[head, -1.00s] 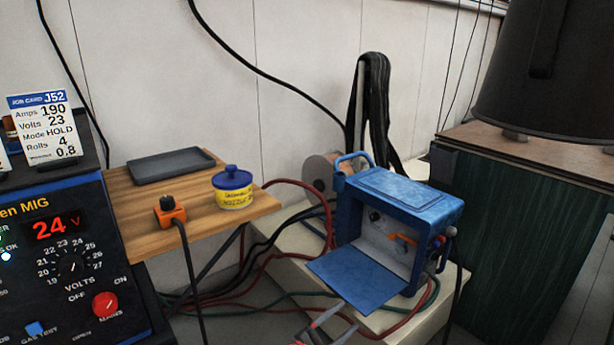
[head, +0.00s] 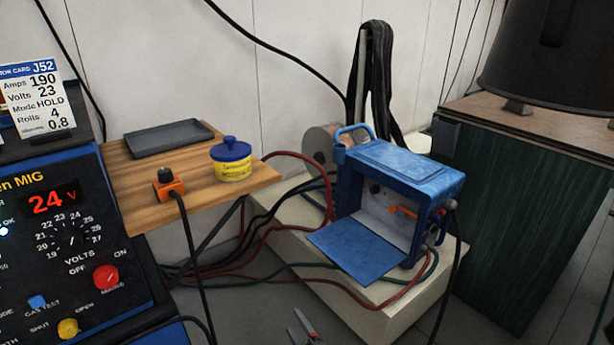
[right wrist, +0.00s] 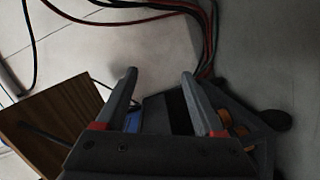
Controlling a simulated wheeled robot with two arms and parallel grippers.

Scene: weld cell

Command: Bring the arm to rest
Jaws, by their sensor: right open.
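My right gripper (head: 304,328) shows at the bottom edge of the head view, in front of the pale bench and below the blue wire feeder. Only its grey fingertips are in the picture. In the right wrist view its two fingers (right wrist: 160,98) stand wide apart with nothing between them. Past the fingers I see pale floor and cables. My left gripper does not show in either view.
The blue wire feeder (head: 400,190), its flap down, stands on a pale bench (head: 400,318). Red, black and green cables (head: 285,237) hang beside it. A wooden shelf (head: 140,205) holds a tray, a yellow tub and an orange connector. The welder (head: 60,270) stands left.

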